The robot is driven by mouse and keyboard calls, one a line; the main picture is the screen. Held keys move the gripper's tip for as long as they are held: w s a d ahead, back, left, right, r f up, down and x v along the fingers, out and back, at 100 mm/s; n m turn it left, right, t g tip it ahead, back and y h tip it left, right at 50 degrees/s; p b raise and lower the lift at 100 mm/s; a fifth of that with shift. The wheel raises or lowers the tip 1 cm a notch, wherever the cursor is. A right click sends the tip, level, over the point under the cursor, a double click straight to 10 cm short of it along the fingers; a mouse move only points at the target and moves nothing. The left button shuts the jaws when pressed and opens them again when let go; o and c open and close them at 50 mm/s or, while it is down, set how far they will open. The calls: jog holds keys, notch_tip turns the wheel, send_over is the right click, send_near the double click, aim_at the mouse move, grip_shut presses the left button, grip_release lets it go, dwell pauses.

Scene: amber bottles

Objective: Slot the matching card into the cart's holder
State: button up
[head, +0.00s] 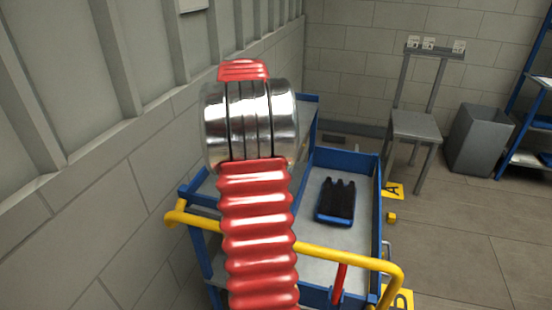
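A blue cart (378,200) with a grey bed and a yellow handle (345,258) stands in front of me. A small light metal fitting (387,255) sits on its right side; I cannot tell whether it is the card holder. Three small white cards, a left one (413,43), a middle one (428,43) and a right one (459,47), sit on the top bar of a grey stand (414,125) at the back. Their markings are too small to read. My red ribbed arm with its silver joint covers the cart's left middle. My gripper does not show.
A dark pronged object with a blue edge (337,200) lies in the cart bed. Yellow floor markers lie beside the cart, one lettered A (393,191). A small yellow block (391,217) is nearby. A grey bin (477,140) and blue shelving (520,120) stand right. Floor at right front is clear.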

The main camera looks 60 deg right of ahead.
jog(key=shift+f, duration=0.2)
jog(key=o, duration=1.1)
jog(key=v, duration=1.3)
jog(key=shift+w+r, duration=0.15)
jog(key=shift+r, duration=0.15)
